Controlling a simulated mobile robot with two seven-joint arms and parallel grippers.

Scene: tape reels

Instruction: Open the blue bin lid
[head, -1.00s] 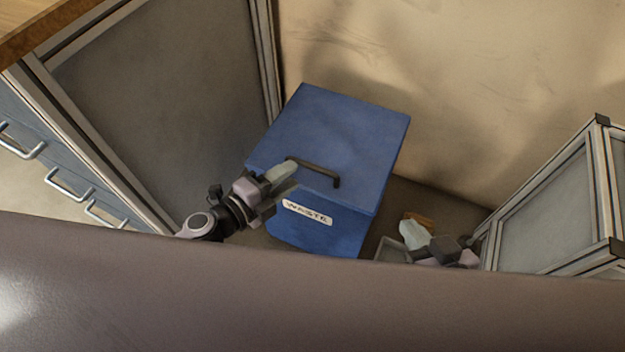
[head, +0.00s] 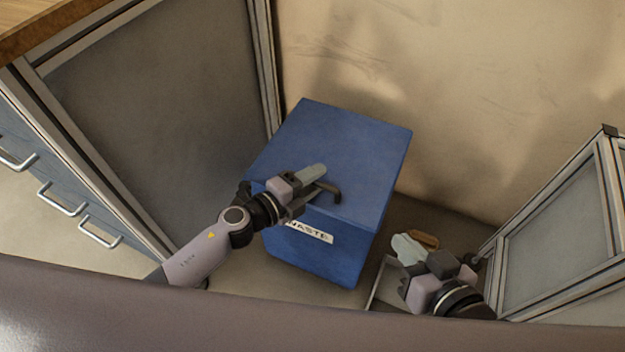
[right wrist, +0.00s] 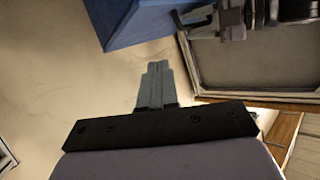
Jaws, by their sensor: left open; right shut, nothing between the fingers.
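The blue bin (head: 320,255) stands on the floor with a white WASTE label on its front. Its lid (head: 345,140) is closed and carries a dark handle (head: 335,193) near the front edge. My left gripper (head: 318,180) is open at the handle and covers much of it; whether it touches the handle I cannot tell. My right gripper (head: 398,247) is shut and empty, to the right of the bin and apart from it. In the right wrist view its fingers (right wrist: 156,85) are together, with the bin (right wrist: 140,22) and handle (right wrist: 190,20) beyond.
A grey framed panel (head: 160,110) and blue drawers (head: 45,175) stand left of the bin. A wall (head: 480,90) is behind it. Another framed panel (head: 560,230) stands at the right. An orange-brown object (head: 425,240) lies near my right gripper.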

